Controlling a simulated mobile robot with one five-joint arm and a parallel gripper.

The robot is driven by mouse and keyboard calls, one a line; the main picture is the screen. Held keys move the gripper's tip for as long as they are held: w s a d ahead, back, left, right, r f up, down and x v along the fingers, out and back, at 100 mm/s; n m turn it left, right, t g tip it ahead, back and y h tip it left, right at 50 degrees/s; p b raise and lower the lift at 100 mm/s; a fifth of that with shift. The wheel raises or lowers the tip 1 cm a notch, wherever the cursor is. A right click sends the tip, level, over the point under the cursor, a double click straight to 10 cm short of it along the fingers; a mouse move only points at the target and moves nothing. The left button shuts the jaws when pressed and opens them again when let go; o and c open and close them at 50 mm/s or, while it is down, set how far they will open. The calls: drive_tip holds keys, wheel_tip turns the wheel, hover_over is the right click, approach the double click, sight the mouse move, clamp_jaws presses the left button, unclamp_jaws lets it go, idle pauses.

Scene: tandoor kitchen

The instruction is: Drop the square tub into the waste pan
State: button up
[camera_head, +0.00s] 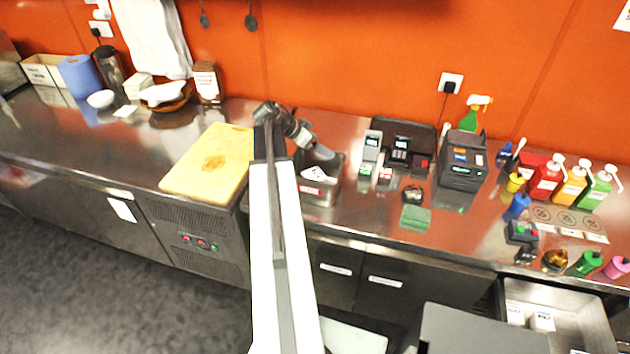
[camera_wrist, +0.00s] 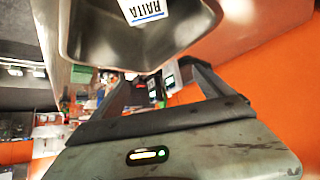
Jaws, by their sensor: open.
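A white tub with a blue RAITA label (camera_wrist: 148,10) shows at the top of the wrist view, inside a steel pan (camera_wrist: 188,38). Its upper part is cut off by the picture edge. In the head view the steel pan (camera_head: 322,199) stands on the counter, with a white piece, likely this tub (camera_head: 313,173), lying in it. My gripper (camera_head: 319,156) is just above the pan's back part. In the wrist view my gripper's two fingers (camera_wrist: 160,88) are apart with nothing held between them, and the tub is clear of them.
A yellow cutting board (camera_head: 208,165) lies left of the pan. A card terminal and a dark stand (camera_head: 400,150) are to the right. A green pad (camera_head: 415,217) lies nearer the front edge. An open drawer (camera_head: 570,325) at lower right holds white tubs (camera_head: 541,321).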

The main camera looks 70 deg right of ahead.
drive_tip(key=p+v, duration=0.5)
drive_tip(key=v, duration=0.2)
drive_tip(key=shift+w+a+r, duration=0.2)
drive_tip(key=shift+a+r, duration=0.05)
drive_tip(key=w+a+f+n+t+h+b, duration=0.1)
drive_tip(key=w+a+f+n+t, duration=0.1)
drive_tip(key=w+a, duration=0.7)
drive_tip(key=w+a+f+n+t+b, duration=0.15)
drive_tip(key=w+a, duration=0.35)
drive_tip(key=w, duration=0.8)
drive_tip(key=w+a+f+n+t+b, duration=0.1)
drive_tip(key=w+a+f+n, duration=0.15)
drive_tip(key=a, duration=0.35)
drive_tip(key=w+a+f+n+y+b, duration=0.1)
drive_tip(key=w+a, duration=0.3)
drive_tip(key=a, duration=0.3)
drive_tip(key=w+a+f+n+t, duration=0.1)
drive_tip(key=w+a+n, duration=0.15)
drive_tip(key=a, duration=0.35)
drive_tip(key=s+a+f+n+y+b, duration=0.1)
drive_tip(key=a+f+n+y, duration=0.2)
drive_tip(key=a+n, duration=0.5)
drive_tip(key=s+a+f+n+y+b, duration=0.1)
drive_tip(key=a+f+n+y, duration=0.2)
drive_tip(key=a, duration=2.1)
drive_tip(key=n, duration=0.5)
drive_tip(key=shift+y, duration=0.4)
